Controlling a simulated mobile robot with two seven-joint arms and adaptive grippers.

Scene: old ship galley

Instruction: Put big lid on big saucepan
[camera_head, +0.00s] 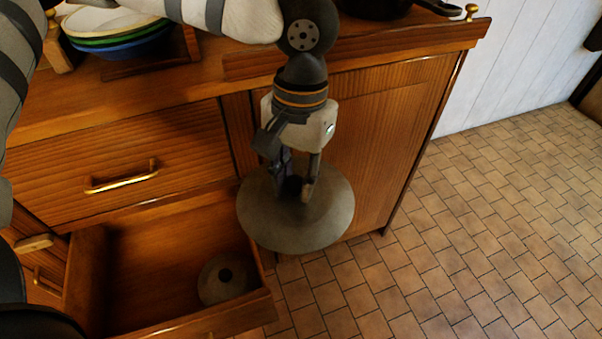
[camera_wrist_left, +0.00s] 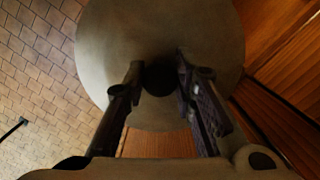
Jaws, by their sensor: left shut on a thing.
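The big lid (camera_head: 296,222) is a grey disc with a dark knob, and it hangs level below my left gripper (camera_head: 296,192). My left gripper is shut on the lid's knob and holds it over the right edge of the open drawer, in front of the cabinet. The lid also fills the upper middle of the left wrist view (camera_wrist_left: 205,40), its dark knob between the fingers (camera_wrist_left: 158,90). At the top right of the head view, a dark pan (camera_head: 380,8) stands on the counter, cut off by the frame; I cannot tell whether it is the big saucepan. My right gripper is not in view.
The open drawer (camera_head: 165,275) holds a smaller grey lid (camera_head: 226,280). A closed drawer with a brass handle (camera_head: 122,178) is above it. Stacked plates (camera_head: 115,35) stand on the counter at upper left. Tiled floor (camera_head: 480,220) is clear at right.

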